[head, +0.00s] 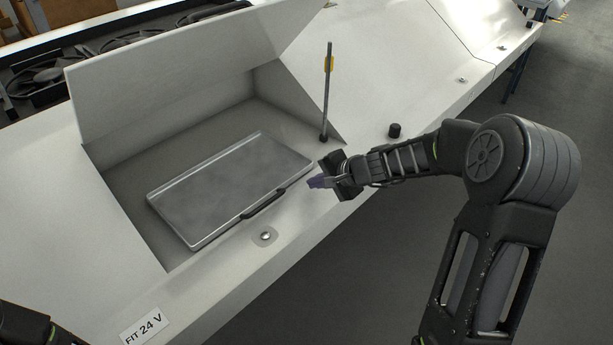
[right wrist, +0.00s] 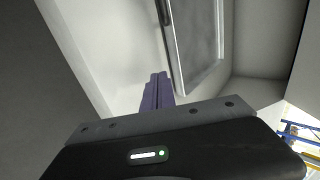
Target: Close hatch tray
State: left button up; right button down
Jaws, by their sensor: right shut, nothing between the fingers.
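A flat grey metal tray (head: 232,185) with a dark handle (head: 264,204) on its front edge lies in the recess of the white housing. The raised white hatch lid (head: 170,75) stands open behind the recess. A dark prop rod (head: 327,95) with a yellow tag stands upright at the recess's right corner. My right gripper (head: 317,182) is shut and empty, just right of the tray's right corner, near the front rim. In the right wrist view its purple fingers (right wrist: 157,92) are together beside the tray edge (right wrist: 178,50). Only part of my left arm shows at bottom left; its gripper is out of sight.
A round latch (head: 265,236) sits on the front rim, and a black knob (head: 394,130) stands further right. Dark fans (head: 130,45) lie behind the lid. The floor at right is clear.

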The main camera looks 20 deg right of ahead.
aim_at(249, 145)
pick_arm(q)
jog(key=shift+r+p, duration=0.4)
jog(key=shift+r, duration=0.3)
pick_arm(e)
jog(key=shift+w+a+r, duration=0.15)
jog(key=shift+w+a, duration=0.2)
jog(key=shift+w, duration=0.45)
jog(key=shift+w+a+r, duration=0.1)
jog(key=shift+w+a, duration=0.2)
jog(key=shift+w, duration=0.5)
jog(key=shift+w, duration=0.1)
